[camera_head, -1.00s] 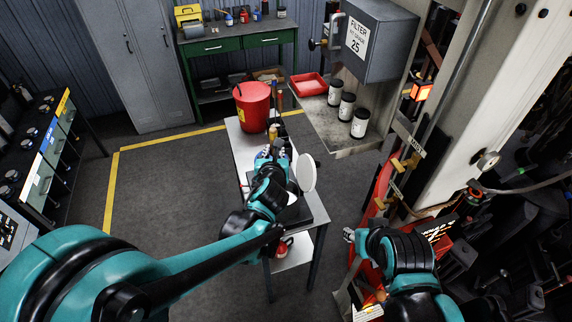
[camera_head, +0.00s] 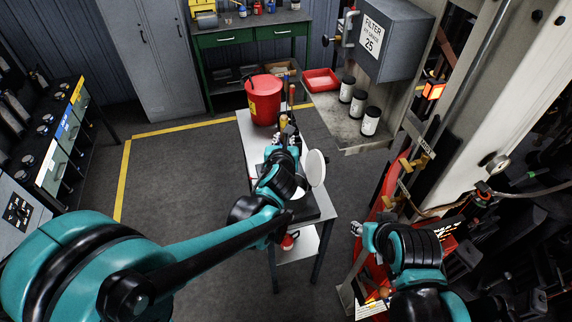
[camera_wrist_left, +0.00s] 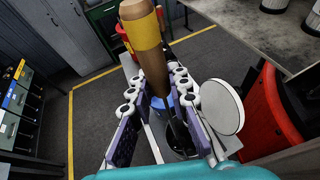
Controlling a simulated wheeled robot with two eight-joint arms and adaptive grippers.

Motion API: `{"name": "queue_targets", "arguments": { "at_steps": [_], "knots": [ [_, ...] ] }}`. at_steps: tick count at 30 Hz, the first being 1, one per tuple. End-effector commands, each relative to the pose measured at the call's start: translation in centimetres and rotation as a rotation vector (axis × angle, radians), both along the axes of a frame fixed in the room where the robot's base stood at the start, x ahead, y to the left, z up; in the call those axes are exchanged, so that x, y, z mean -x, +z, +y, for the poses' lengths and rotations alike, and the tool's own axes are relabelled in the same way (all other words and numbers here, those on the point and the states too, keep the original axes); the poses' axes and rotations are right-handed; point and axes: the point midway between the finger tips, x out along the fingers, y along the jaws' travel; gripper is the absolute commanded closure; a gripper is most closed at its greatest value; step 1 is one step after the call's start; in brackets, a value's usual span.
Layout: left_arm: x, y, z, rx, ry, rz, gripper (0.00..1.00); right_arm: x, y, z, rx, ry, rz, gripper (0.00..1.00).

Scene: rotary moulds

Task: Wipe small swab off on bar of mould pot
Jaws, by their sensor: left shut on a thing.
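My left gripper (camera_head: 283,146) is over the small table (camera_head: 322,212). It is shut on the swab (camera_head: 284,122), whose wooden handle with a yellow band also shows in the left wrist view (camera_wrist_left: 146,36). The handle points up and slightly tilted between the fingers; the swab's lower end is hidden. Below the fingers is a dark round opening (camera_wrist_left: 178,134), perhaps the mould pot; its bar cannot be made out. A white disc (camera_head: 316,167) stands tilted just right of the gripper. My right gripper (camera_head: 357,228) is off the table to the right, its fingers too small to judge.
A red bucket (camera_head: 265,100) stands at the table's far end with upright handles near it. Machinery crowds the right side; the floor at left is clear.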

Motion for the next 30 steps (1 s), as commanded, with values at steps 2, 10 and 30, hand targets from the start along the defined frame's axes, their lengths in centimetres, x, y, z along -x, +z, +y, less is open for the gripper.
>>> {"name": "queue_targets", "arguments": {
  "at_steps": [2, 10, 30],
  "knots": [
    [-0.5, 0.0, 0.1, 0.001, 0.001, 0.000, 1.00, 0.0, -0.1, 0.0, 0.000, 0.000, 0.000, 0.62],
    [-2.1, -0.1, 0.5, 0.001, 0.001, 0.000, 1.00, 0.0, -0.5, 0.0, 0.000, 0.000, 0.000, 0.62],
    [-4.0, -1.2, 1.0, 0.000, 0.000, -0.001, 1.00, 0.0, -2.0, 0.0, 0.000, 0.000, 0.000, 0.62]
  ]
}}
